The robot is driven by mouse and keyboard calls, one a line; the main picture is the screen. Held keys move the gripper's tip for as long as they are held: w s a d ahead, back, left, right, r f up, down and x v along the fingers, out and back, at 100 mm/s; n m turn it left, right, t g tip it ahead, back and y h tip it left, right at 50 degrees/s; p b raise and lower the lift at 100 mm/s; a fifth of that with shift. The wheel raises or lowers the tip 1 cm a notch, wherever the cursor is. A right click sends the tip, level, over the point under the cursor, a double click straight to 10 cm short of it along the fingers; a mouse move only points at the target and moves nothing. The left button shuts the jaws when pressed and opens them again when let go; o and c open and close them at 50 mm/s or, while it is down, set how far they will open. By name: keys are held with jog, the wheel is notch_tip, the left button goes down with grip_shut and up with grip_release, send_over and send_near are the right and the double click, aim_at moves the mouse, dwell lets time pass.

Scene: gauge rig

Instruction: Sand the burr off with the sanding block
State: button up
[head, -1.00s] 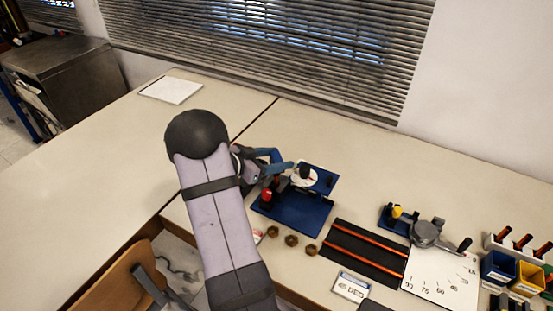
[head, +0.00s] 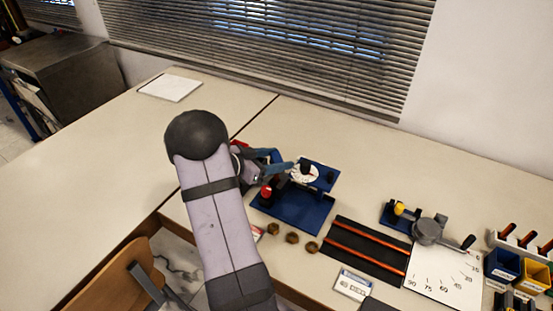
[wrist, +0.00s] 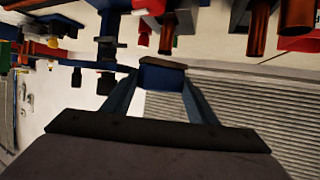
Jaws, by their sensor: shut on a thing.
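My gripper (wrist: 158,92) is shut on a blue block with a brownish top face, the sanding block (wrist: 162,77), in the wrist view. In the head view my gripper (head: 294,165) is over the rear part of a dark blue fixture (head: 295,213), beside a white round disc (head: 301,179) with a dark piece on it. The held block cannot be made out clearly there. Copper-coloured bars (wrist: 259,30) show above right of the block in the wrist view, apart from it in the picture. I cannot make out the burr.
A red-topped post (head: 266,192) stands at the fixture's left. Several brown nuts (head: 292,237) lie in front. A black mat with orange rods (head: 370,238), a grey lever gauge (head: 429,231) and coloured bins (head: 502,266) are to the right. The rear left table is mostly clear.

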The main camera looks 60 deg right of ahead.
jog(key=shift+f+b, duration=0.3)
jog(key=shift+f, duration=0.35)
dwell(0.4)
jog(key=shift+s+a, duration=0.1)
jog(key=shift+s, duration=0.05)
jog(key=shift+s+a+f+p, duration=0.3)
jog(key=shift+s+a, duration=0.1)
jog(key=shift+s, duration=0.1)
jog(key=shift+w+d+r, duration=0.15)
jog(key=shift+d, duration=0.05)
dwell(0.4)
jog(key=shift+w+d+r+p, duration=0.1)
jog(key=shift+w+d+p, duration=0.15)
jog(key=shift+w+p, duration=0.2)
jog(key=shift+w+d, duration=0.2)
jog(key=shift+d, duration=0.25)
jog(key=shift+w+d, duration=0.1)
jog(key=shift+w, duration=0.25)
